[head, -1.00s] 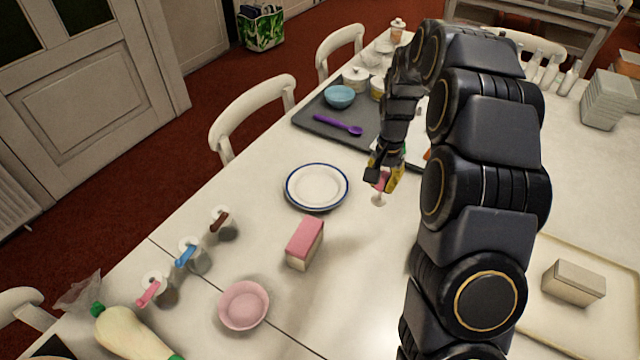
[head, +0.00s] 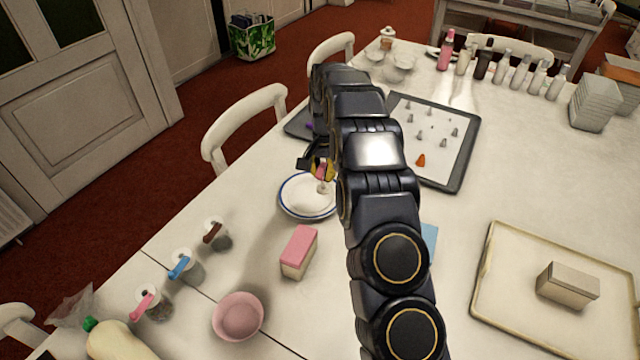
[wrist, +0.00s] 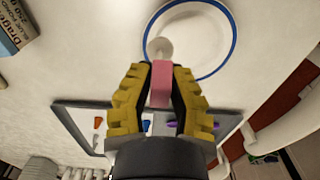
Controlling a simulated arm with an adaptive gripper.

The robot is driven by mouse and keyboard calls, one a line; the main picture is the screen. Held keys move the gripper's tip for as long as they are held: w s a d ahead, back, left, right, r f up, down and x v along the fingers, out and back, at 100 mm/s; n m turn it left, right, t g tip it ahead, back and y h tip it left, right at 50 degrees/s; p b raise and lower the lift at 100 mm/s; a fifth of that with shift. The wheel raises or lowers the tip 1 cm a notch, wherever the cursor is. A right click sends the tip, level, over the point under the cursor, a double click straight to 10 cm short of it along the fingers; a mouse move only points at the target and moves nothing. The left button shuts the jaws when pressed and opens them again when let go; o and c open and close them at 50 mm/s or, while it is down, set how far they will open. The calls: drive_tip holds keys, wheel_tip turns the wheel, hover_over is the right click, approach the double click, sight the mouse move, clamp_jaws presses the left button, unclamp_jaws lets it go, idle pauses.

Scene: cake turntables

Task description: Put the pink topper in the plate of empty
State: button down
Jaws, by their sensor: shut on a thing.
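The pink topper (wrist: 160,83) is held between the yellow fingers of my gripper (wrist: 159,88), with a pale round end pointing away from the wrist. In the head view my gripper (head: 322,172) holds it above the right part of the plate (head: 290,209). The plate is white with a blue rim and empty. In the wrist view the topper's pale end overlaps the near edge of the plate (wrist: 233,40). I cannot tell how high it is above the plate. My arm hides part of the plate's right side in the head view.
A pink and cream block (head: 299,252) stands in front of the plate, with a pink bowl (head: 238,316) nearer. A dark tray of piping tips (head: 470,150) lies behind my arm. A beige tray (head: 490,300) with a box is at right. Shaker jars (head: 187,266) stand at left.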

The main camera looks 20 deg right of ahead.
drive_tip(key=w+f, duration=0.1)
drive_tip(key=f, duration=0.1)
drive_tip(key=w+f, duration=0.3)
drive_tip(key=f, duration=0.1)
drive_tip(key=shift+w+d, duration=0.3)
drive_tip(key=shift+f, duration=1.4)
drive_tip(key=c, duration=1.1)
unclamp_jaws()
drive_tip(key=shift+f, duration=0.1)
drive_tip(key=shift+c, duration=0.2)
wheel_tip(320, 180, up, 12)
drive_tip(key=shift+r, duration=0.25)
